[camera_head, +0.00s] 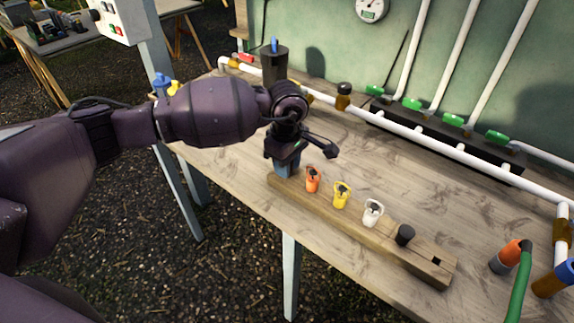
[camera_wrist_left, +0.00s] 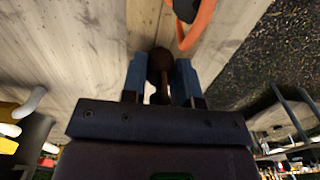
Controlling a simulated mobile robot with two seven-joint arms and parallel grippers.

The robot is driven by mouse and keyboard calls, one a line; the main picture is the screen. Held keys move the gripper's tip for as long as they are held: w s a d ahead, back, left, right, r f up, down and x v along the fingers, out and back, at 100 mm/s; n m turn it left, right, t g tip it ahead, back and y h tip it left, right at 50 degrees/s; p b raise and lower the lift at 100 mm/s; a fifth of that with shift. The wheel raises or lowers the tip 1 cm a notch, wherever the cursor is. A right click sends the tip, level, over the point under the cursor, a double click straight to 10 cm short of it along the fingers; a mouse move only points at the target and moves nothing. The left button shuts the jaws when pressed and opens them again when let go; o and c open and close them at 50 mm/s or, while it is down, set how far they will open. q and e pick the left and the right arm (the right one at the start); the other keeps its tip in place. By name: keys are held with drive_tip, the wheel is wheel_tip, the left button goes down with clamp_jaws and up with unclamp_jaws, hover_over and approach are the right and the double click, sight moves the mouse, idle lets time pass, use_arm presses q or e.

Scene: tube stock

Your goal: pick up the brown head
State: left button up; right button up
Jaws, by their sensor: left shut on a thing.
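My left gripper (camera_head: 287,170) is over the left end of a wooden rack (camera_head: 350,226) on the bench. In the left wrist view its two blue fingers (camera_wrist_left: 160,82) are shut on the brown head (camera_wrist_left: 160,62), a dark brown piece with a rounded top and a narrow stem. In the head view the brown head is hidden behind the gripper. I cannot tell whether it still touches the rack. My right gripper is not in view.
Beside the gripper stand an orange head (camera_head: 313,180), a yellow head (camera_head: 341,195), a white head (camera_head: 373,213) and a black head (camera_head: 404,235). A square hole (camera_head: 436,261) at the rack's right end is empty. White pipes (camera_head: 445,144) run behind.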

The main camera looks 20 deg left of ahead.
use_arm(q)
drive_tip(key=shift+r, duration=0.15)
drive_tip(key=shift+r, duration=0.3)
wheel_tip(320, 180, up, 19)
drive_tip(key=p, duration=0.1)
drive_tip(key=shift+r, duration=0.25)
idle(0.3)
wheel_tip(320, 180, up, 5)
drive_tip(key=shift+f+p, duration=0.15)
drive_tip(key=shift+p, duration=0.85)
idle(0.4)
